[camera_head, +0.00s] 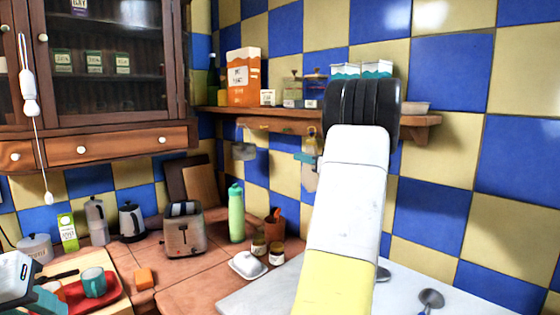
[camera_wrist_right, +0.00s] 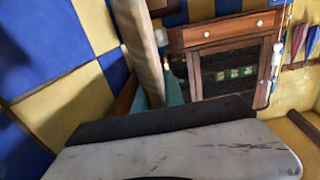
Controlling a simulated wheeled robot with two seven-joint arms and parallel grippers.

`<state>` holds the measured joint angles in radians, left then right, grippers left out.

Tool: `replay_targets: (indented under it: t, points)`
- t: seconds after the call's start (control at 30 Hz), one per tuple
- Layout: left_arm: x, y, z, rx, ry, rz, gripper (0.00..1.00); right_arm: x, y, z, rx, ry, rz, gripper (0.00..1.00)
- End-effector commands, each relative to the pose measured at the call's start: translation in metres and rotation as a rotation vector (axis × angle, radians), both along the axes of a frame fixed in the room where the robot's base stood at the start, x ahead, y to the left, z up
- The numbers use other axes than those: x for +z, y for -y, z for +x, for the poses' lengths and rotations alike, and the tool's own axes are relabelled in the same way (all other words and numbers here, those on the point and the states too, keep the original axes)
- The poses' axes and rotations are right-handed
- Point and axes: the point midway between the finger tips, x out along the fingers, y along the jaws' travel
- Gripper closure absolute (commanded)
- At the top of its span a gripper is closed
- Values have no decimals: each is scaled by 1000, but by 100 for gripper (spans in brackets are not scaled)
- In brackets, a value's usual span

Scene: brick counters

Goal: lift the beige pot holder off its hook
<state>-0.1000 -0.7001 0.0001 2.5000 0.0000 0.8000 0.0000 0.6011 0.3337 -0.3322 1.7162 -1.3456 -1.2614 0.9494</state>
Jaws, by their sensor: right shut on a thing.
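The beige pot holder (camera_head: 309,179) hangs below the wall shelf, partly hidden behind my right arm. In the right wrist view a beige strip (camera_wrist_right: 140,50), which looks like the pot holder edge-on, runs down to a teal fingertip. My right gripper (camera_head: 304,158) shows only a teal fingertip past the black wrist; it is shut on the pot holder. The hook is hidden, so I cannot tell whether the loop still touches it. My left gripper (camera_head: 18,285) is partly in view at the lower left edge; its jaws are unclear.
The wooden shelf (camera_head: 420,120) carries an orange box (camera_head: 243,77) and several tins, close to my right wrist. A glass-front cabinet (camera_head: 105,65) is at left. Below stand a toaster (camera_head: 184,236), a green bottle (camera_head: 236,213), jars and a white butter dish (camera_head: 247,265).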

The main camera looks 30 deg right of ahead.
Motion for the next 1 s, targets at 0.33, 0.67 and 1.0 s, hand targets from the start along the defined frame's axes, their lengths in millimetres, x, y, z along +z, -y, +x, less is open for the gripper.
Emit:
replay_targets:
  t: [0.33,0.67,1.0]
  points:
    - [0,0,0,0,0,0,64,2,-83,-24,4,4,2,100]
    - [0,0,0,0,0,0,64,1,-140,-40,2,2,1,100]
    - [0,0,0,0,0,0,64,0,-156,-45,0,1,-1,100]
